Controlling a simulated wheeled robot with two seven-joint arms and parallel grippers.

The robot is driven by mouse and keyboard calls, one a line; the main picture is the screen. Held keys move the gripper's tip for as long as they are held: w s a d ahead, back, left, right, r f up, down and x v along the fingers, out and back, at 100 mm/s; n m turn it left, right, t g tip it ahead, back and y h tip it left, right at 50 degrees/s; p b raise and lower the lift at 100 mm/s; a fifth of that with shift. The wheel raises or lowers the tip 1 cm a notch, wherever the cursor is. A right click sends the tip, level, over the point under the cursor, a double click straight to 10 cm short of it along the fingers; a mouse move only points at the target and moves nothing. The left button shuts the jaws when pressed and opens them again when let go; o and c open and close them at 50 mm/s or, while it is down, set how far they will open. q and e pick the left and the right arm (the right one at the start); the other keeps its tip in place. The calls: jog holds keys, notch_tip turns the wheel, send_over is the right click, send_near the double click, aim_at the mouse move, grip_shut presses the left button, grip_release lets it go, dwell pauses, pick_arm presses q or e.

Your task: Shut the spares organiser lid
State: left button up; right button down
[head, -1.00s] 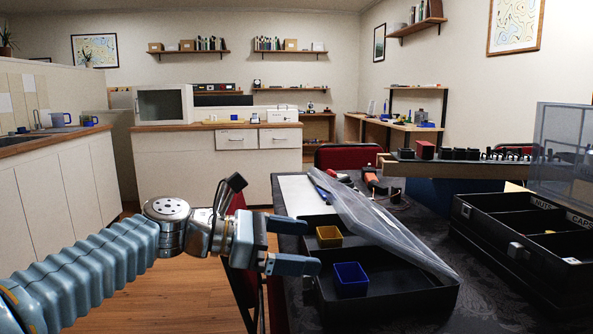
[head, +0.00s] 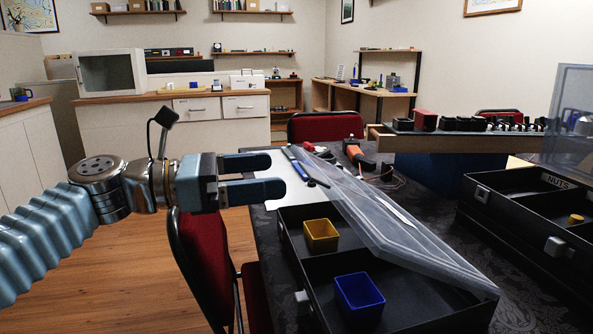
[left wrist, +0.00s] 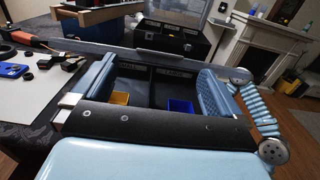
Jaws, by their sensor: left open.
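A black, open-topped organiser (head: 437,319) stands on the dark table, with a translucent grey lid (head: 400,232) tilted partway open over it. The lid slopes down towards the right front, and its left side is raised clear of the tray. A yellow bin (head: 320,236) and a blue bin (head: 360,296) sit inside. My left gripper (head: 276,174) is open and empty, left of the lid and above the table's left edge. In the left wrist view the yellow bin (left wrist: 119,98) and blue bin (left wrist: 181,106) show between the spread fingers. My right gripper is not seen.
A second black case (head: 520,228) with a NUTS label and a raised clear lid (head: 578,115) stands at the right. A white sheet (head: 300,180) with tools lies behind the organiser. A red chair (head: 200,262) is below my left arm. A wooden rack (head: 470,143) stands behind.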

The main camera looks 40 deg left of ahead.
aim_at(304, 170)
pick_arm(q)
jog(key=x, duration=0.6)
jog(key=shift+s, duration=0.1)
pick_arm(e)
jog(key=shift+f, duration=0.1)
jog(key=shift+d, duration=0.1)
